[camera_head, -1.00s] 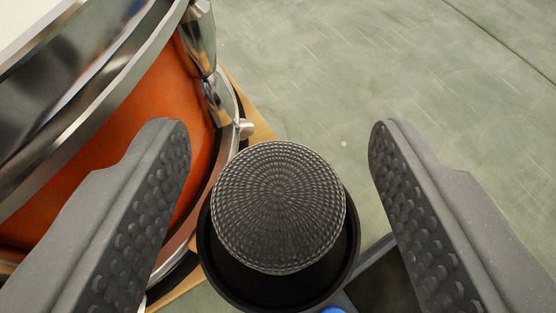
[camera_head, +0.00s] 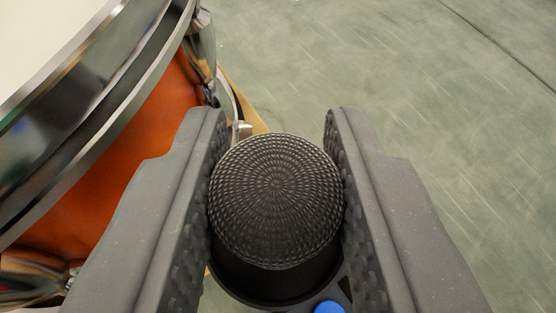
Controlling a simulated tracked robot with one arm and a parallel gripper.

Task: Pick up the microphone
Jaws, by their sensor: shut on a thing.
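The microphone (camera_head: 276,200) has a round dark mesh head and stands in the lower middle of the view, seen from above. My gripper (camera_head: 276,190) is shut on the microphone head, with one studded grey finger against its left side and the other against its right side. A dark round rim shows below the mesh head. The lower part of the microphone is hidden under its head.
A drum with an orange shell (camera_head: 130,165) and a shiny metal hoop (camera_head: 150,85) stands close on the left, beside my left finger. A small blue part (camera_head: 329,307) shows at the bottom edge. The greenish floor (camera_head: 430,110) on the right is clear.

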